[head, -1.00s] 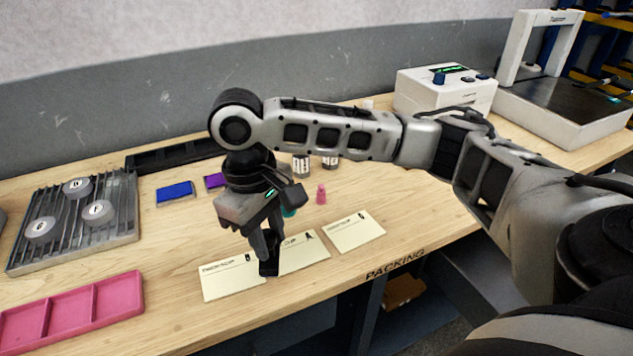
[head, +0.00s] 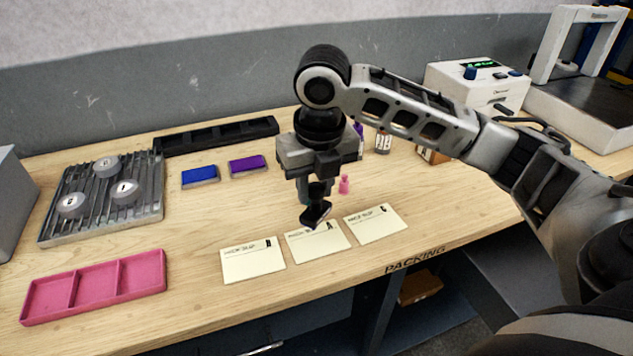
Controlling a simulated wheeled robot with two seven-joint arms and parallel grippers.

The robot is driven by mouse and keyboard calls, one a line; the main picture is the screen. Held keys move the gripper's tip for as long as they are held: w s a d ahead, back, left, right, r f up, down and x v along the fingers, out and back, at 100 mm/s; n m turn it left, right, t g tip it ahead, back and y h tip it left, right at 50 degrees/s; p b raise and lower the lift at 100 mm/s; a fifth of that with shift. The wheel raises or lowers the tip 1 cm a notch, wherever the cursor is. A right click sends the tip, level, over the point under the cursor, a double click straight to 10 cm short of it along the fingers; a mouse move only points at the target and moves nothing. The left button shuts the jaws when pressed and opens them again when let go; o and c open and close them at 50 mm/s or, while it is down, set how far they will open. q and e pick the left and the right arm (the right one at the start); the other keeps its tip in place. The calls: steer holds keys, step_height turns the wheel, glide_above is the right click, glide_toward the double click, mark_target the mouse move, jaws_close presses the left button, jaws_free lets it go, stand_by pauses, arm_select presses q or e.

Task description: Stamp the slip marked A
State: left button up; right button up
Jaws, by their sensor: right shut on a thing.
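The slip marked A (head: 325,246) lies in the middle of three cream slips near the table's front edge. My right gripper (head: 316,214) is above its back edge, fingers down, and hides part of it. The gripper is shut on a small dark thing, mostly hidden by the fingers; I cannot tell its shape. A blue ink pad (head: 200,177) and a purple ink pad (head: 248,166) lie farther back to the left. A small pink stamp-like piece (head: 344,186) stands right of the gripper. My left gripper is not in view.
Other slips lie left (head: 252,263) and right (head: 377,224) of it. A pink compartment tray (head: 95,287) and a ribbed grey plate (head: 90,215) with round pieces are at left. A black rack (head: 215,136) lies behind. Bare wood lies between tray and slips.

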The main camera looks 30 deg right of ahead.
mark_target(316, 215)
steer(key=shift+d+n, duration=0.2)
steer(key=shift+n, duration=0.5)
steer(key=shift+f, duration=2.9)
steer(key=shift+f, duration=0.55)
steer(key=shift+r, duration=3.55)
